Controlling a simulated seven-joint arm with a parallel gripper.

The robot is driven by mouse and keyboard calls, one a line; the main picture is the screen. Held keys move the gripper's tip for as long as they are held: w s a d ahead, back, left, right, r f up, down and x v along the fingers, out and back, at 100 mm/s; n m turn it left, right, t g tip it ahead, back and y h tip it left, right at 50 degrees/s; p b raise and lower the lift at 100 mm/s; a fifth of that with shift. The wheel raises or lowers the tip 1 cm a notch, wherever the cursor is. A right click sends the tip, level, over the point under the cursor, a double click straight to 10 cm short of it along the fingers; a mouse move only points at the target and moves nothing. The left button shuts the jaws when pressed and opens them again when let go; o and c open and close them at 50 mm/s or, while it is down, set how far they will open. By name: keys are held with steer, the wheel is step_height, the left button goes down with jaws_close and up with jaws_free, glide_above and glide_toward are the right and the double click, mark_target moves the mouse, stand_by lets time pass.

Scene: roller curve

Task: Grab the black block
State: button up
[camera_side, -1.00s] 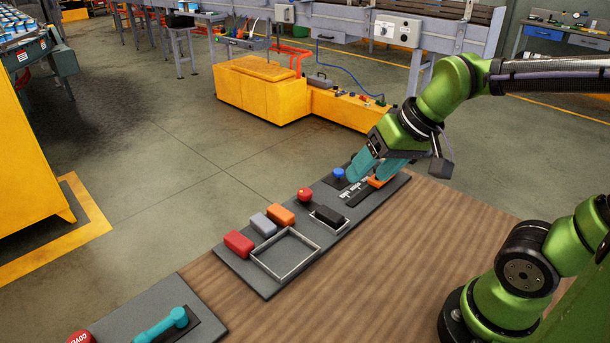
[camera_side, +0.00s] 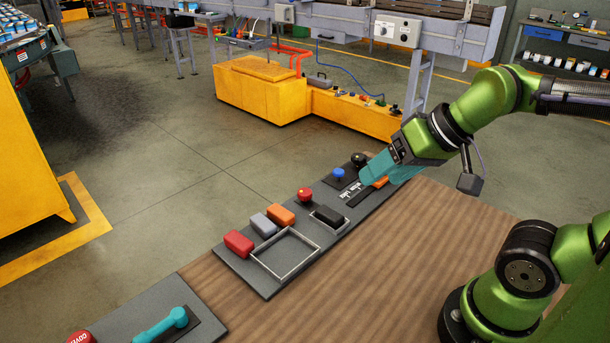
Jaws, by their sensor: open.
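The black block (camera_side: 329,216) lies in a small light-framed recess on the dark grey panel, right of the larger empty frame. My gripper (camera_side: 385,175), with teal fingers, is over the far right end of the panel, up and to the right of the block and apart from it. It is open, with no block between its fingers. An orange part (camera_side: 381,182) on the panel is close beside the fingers and partly hidden by them; I cannot tell whether they touch it.
A red block (camera_side: 239,243), a grey block (camera_side: 263,224) and an orange block (camera_side: 281,214) stand in a row beside the empty square frame (camera_side: 262,271). A red button (camera_side: 305,195), a blue button (camera_side: 339,174) and a black knob (camera_side: 358,159) rise from the panel. The brown tabletop (camera_side: 400,255) in front is clear.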

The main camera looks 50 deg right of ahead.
step_height(320, 180, down, 2)
steer(key=w+a+g+y, duration=0.1)
steer(key=w+g, duration=0.1)
steer(key=w, duration=0.1)
steer(key=m+g+h, duration=0.3)
steer(key=m+g, duration=0.2)
steer(key=m, duration=2.7)
glide_above(333, 214)
step_height(333, 214, down, 3)
steer(key=f, duration=1.1)
steer(key=shift+s+a+f, duration=0.1)
steer(key=shift+s+a, duration=0.05)
steer(key=shift+s, duration=0.2)
steer(key=shift+w+f, duration=0.15)
steer(key=shift+f, duration=1.3)
steer(key=shift+w+f, duration=0.15)
steer(key=shift+f, duration=1.3)
steer(key=c, duration=1.1)
steer(key=shift+c, duration=0.2)
steer(key=shift+r, duration=0.15)
